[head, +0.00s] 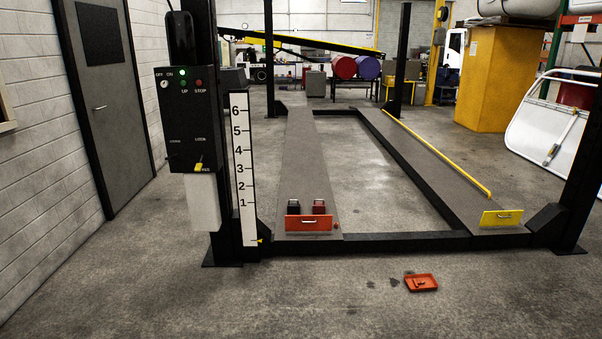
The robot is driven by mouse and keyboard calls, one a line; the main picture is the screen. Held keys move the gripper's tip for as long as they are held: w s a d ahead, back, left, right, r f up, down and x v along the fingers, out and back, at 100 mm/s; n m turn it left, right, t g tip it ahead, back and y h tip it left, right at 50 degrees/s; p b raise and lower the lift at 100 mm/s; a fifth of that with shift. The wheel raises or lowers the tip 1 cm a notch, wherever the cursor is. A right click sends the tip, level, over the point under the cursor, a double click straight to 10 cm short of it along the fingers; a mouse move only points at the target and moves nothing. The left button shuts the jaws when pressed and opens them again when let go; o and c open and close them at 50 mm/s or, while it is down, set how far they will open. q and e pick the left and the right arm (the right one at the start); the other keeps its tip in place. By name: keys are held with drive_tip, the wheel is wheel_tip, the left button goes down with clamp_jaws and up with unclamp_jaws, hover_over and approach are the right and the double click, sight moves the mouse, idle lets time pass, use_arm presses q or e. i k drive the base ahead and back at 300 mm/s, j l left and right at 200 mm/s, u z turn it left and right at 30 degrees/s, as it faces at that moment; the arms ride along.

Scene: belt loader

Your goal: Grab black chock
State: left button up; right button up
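A small black chock (294,207) sits at the near end of the left runway (308,165) of a car lift. A red chock (319,206) stands just to its right, apart from it. Both are behind an upright orange-red end plate (309,223) with a handle. Neither of my grippers shows in the head view.
A lift post with a black control box (185,118) and a numbered scale (243,170) stands left of the runway. A black crossbar (400,243) spans the front. An orange tray (421,283) lies on the floor in front.

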sight(292, 208)
drive_tip(key=i, duration=2.35)
